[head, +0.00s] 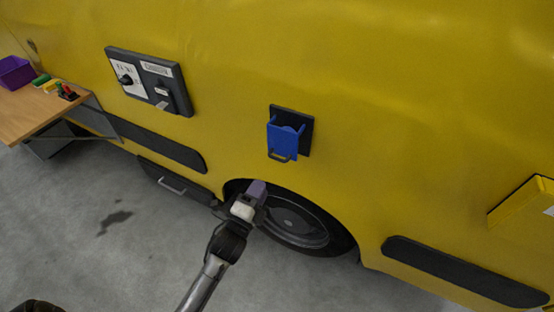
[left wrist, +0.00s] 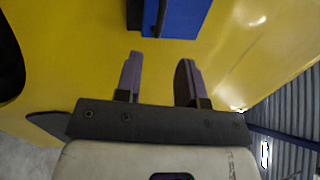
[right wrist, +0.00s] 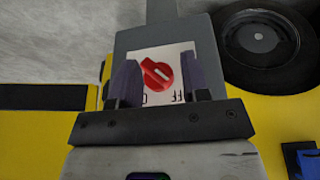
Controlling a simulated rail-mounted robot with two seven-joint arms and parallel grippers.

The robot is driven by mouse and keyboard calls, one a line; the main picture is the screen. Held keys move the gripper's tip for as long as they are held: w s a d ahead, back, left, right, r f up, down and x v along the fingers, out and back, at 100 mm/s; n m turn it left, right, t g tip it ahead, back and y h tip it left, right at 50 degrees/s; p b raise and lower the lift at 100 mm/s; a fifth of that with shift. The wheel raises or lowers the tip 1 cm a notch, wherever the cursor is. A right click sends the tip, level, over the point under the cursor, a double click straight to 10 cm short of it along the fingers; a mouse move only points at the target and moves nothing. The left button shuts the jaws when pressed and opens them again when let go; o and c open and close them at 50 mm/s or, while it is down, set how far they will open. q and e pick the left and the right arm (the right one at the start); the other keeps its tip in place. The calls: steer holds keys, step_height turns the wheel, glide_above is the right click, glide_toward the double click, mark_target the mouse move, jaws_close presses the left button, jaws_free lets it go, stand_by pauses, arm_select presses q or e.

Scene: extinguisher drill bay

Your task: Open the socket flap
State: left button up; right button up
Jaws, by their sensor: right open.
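The blue socket flap (head: 279,143) is on a dark plate (head: 307,124) on the yellow vehicle side, above the wheel. A dark handle (head: 278,158) shows at its lower edge. I cannot tell how far the flap stands open. My left gripper (head: 257,190) is below it, in front of the wheel, apart from it. In the left wrist view its purple fingers (left wrist: 157,78) are apart and empty, with the blue part (left wrist: 184,18) beyond them. My right gripper (right wrist: 157,82) is open in the right wrist view, its fingers either side of a red rotary switch (right wrist: 157,74).
A dark panel with a black knob (head: 152,80) is on the wall left of the flap. A wooden bench (head: 30,112) with a purple bin (head: 14,72) stands at far left. A yellow box (head: 522,203) juts out at right. The wheel (head: 300,222) is below the flap.

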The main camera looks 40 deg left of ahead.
mark_target(277, 158)
arm_select(q)
steer(key=b+x, duration=0.1)
steer(key=x, duration=1)
steer(key=shift+w+r, duration=0.1)
steer(key=shift+w, duration=0.1)
jaws_close()
